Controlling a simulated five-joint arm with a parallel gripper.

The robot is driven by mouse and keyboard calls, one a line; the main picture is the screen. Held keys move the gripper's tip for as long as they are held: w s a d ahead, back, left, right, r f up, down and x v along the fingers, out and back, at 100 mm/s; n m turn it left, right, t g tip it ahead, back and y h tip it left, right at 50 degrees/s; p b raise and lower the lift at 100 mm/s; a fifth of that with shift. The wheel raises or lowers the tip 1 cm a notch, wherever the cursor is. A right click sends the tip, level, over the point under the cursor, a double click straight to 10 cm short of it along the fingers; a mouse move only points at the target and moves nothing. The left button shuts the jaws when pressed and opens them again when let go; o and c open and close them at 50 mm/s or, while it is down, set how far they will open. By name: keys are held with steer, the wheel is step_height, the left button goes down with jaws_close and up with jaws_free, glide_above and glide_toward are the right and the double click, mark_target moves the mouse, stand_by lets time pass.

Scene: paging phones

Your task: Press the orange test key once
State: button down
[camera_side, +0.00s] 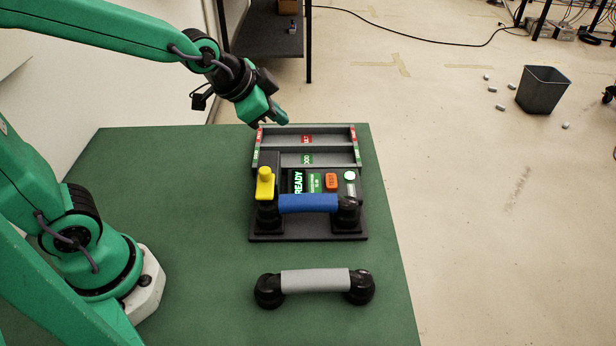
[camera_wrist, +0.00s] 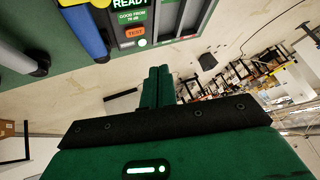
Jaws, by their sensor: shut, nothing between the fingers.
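The orange test key (camera_side: 331,181) sits on the dark test panel, right of the lit green READY display (camera_side: 298,182). In the wrist view the orange key (camera_wrist: 135,31) shows near the top, below the READY display (camera_wrist: 132,3). My gripper (camera_side: 280,117) is shut and empty, above the back left part of the panel unit, apart from the key. In the wrist view its closed fingers (camera_wrist: 158,85) point up the picture, with the key beyond them to the upper left.
A blue handset (camera_side: 308,203) lies across the unit's front, beside a yellow knob (camera_side: 265,183). A grey handset (camera_side: 315,281) lies on the green table (camera_side: 200,260). Behind the panel are trays (camera_side: 330,140) with red and green labels. A bin (camera_side: 542,90) stands on the floor.

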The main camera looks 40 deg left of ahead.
mark_target(326, 182)
steer(key=w+d+f+m+t+h, duration=0.1)
steer(key=w+d+f+m, duration=0.3)
steer(key=w+f, duration=0.3)
steer(key=shift+w+d+m, duration=0.4)
steer(key=shift+w+d, duration=0.45)
steer(key=shift+d, duration=0.05)
steer(key=shift+f, duration=0.15)
steer(key=shift+f, duration=4.25)
steer(key=shift+a+f, duration=0.1)
steer(key=shift+f, duration=0.8)
steer(key=shift+r, duration=0.9)
steer(key=shift+r, duration=0.1)
